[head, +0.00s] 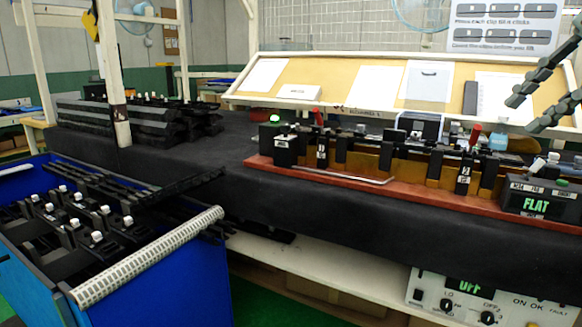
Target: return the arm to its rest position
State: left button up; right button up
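My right gripper (525,113) comes in at the upper right edge of the head view. Its two dark, jointed fingers are spread apart with nothing between them, so it is open. It hangs in front of the sloped board, above the right end of the clip fixture (335,182). It looks clear of the fixture, though the exact gap cannot be told. The rest of the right arm is outside the picture. My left gripper and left arm are not in view.
The fixture's red base lies on a black-covered bench (180,155). A display box (542,200) reading "FLAT" stands at its right end. A blue bin (150,290) with dark clipped parts is at the lower left. Dark trim pieces (130,118) are stacked at the back left.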

notch_tip(320, 180, down, 48)
jog(key=m+t+y, duration=0.2)
jog(key=m+y, duration=0.4)
jog(key=m, duration=0.7)
jog(key=s+d+f+m+g+h, duration=0.1)
jog(key=s+d+f+g+h, duration=0.2)
jog(key=f, duration=0.5)
jog(key=s+d+f+m+g+h, duration=0.1)
jog(key=s+d+f+m+h, duration=0.15)
jog(key=s+f, duration=0.4)
jog(key=s+d+f+g+h, duration=0.1)
jog(key=s+d+f+h, duration=0.35)
jog(key=f, duration=0.25)
jog(key=s+d+f+h, duration=0.4)
jog(key=s+f, duration=0.2)
jog(key=s+a+f+m+y, duration=0.1)
jog(key=a+f, duration=0.2)
jog(key=a, duration=0.8)
jog(key=s+a+f+g+y, duration=0.1)
jog(key=a+f, duration=0.3)
jog(key=a, duration=0.8)
jog(key=shift+s+m+y, duration=0.35)
jog(key=shift+y, duration=0.35)
